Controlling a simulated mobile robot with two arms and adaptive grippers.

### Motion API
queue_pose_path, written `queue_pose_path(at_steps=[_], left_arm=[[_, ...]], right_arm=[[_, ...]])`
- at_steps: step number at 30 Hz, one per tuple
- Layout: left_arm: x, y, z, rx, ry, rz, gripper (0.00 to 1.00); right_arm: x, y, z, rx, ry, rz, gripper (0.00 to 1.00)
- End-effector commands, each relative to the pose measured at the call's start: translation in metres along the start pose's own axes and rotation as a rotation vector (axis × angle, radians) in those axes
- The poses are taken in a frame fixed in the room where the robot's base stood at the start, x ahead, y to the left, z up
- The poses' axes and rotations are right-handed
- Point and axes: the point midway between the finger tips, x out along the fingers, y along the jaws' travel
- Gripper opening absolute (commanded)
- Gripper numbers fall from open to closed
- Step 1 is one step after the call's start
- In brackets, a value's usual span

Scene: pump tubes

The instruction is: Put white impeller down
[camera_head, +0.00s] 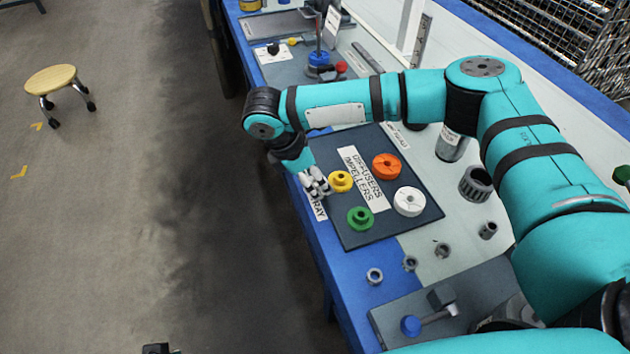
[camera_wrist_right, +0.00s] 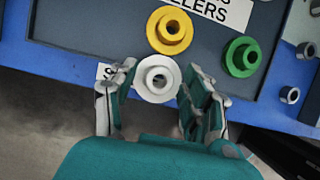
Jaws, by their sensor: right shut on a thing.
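The white impeller (camera_wrist_right: 158,79) is a small white flanged ring with a central hole. My right gripper (camera_wrist_right: 158,90) is shut on it, one finger at each side. In the head view my right gripper (camera_head: 316,183) is at the left edge of the dark tray (camera_head: 352,234), beside the yellow impeller (camera_head: 341,181). There the held impeller is hard to tell from the pale fingers. In the wrist view it overlaps the tray's edge, and its height above the tray cannot be told. My left gripper is not in view.
The tray also holds a green impeller (camera_head: 360,218), an orange disc (camera_head: 387,166), a larger white disc (camera_head: 409,201) and a label strip (camera_head: 363,180). Metal nuts (camera_head: 375,276) and a dark ribbed part (camera_head: 476,183) stand nearby. Bare tray shows at its lower right.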

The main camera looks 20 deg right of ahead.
Motion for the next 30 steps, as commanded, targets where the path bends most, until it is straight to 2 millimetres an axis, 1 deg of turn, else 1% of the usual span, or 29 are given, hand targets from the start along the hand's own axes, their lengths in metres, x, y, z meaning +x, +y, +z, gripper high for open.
queue_pose_path(at_steps=[1, 5, 11, 16, 17, 18, 21, 22, 30], left_arm=[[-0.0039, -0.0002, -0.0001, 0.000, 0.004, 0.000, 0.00], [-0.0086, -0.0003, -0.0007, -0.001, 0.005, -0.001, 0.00], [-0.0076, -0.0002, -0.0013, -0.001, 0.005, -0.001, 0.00], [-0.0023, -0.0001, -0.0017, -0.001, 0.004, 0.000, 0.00], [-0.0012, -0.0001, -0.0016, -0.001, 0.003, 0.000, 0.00], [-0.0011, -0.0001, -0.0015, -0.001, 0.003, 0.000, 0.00], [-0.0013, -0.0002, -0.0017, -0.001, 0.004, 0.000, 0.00], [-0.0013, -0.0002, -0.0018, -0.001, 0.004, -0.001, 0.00], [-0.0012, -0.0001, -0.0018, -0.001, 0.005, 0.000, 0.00]], right_arm=[[0.0047, 0.0003, -0.0021, 0.000, -0.001, 0.000, 0.03], [0.0063, 0.0004, -0.0029, 0.000, 0.000, 0.001, 0.03], [0.0061, 0.0003, -0.0029, 0.000, 0.000, 0.000, 0.03], [0.0080, 0.0002, -0.0039, -0.001, 0.001, 0.000, 0.03], [0.0081, 0.0003, -0.0039, -0.001, 0.001, 0.000, 0.51], [0.0082, 0.0004, -0.0040, -0.001, 0.001, 0.000, 0.57], [0.0081, 0.0004, -0.0039, -0.001, 0.000, 0.000, 0.70], [0.0081, 0.0004, -0.0039, -0.001, 0.000, 0.000, 0.72], [0.0078, 0.0006, -0.0036, 0.000, 0.000, 0.001, 0.72]])
